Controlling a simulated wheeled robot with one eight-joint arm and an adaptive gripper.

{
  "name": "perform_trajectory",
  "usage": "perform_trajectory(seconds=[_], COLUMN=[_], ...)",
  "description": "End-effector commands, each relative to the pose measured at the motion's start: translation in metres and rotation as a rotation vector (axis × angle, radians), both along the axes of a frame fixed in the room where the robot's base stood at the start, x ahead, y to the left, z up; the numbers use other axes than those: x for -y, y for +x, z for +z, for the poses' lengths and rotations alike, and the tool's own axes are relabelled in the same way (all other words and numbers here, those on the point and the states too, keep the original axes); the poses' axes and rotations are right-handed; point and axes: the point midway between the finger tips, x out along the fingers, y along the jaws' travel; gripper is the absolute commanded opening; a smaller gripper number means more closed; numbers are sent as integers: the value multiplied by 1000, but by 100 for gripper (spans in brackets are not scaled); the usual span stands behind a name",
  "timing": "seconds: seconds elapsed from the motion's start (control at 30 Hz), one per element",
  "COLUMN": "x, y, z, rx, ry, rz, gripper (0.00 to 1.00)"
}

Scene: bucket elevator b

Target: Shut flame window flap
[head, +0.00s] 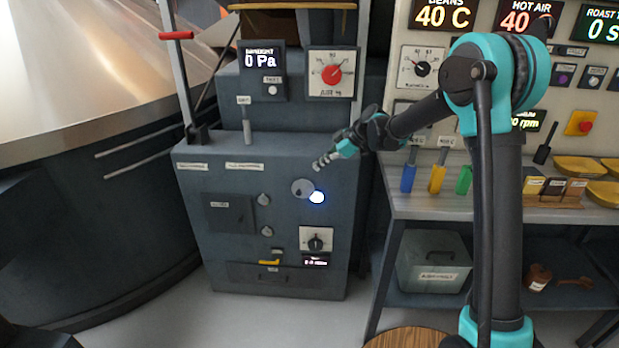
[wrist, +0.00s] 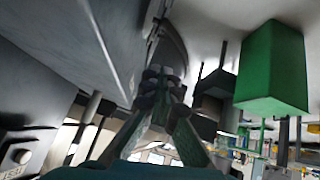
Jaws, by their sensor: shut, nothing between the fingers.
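The flame window (head: 317,198) glows blue-white on the front of the dark grey-blue cabinet. Its round grey flap (head: 302,187) sits swung to the upper left of the window, leaving the glow uncovered. My gripper (head: 320,163) is shut and empty, above and slightly right of the flap in the picture; the gap in depth is hard to judge. In the wrist view my gripper (wrist: 163,78) has its fingertips together, close to a grey surface. I cannot make out the flap or the window clearly in the wrist view.
The cabinet (head: 225,255) also carries a dark hatch (head: 229,213), a dial (head: 316,239) and small knobs. At right is a bench with blue (head: 408,178), yellow (head: 437,178) and green (head: 464,180) handles. A green block (wrist: 272,70) shows right of my gripper in the wrist view.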

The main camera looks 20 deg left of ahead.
Motion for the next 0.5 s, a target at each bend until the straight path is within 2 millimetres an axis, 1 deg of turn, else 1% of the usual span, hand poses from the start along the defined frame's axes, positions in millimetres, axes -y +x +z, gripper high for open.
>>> perform_trajectory(seconds=[0.17, 0.5], x=[-14, -60], y=[-1, -4], z=[-14, -63], rx=[0, -1], ry=[0, 0], rz=[3, 2], gripper=[0, 0])
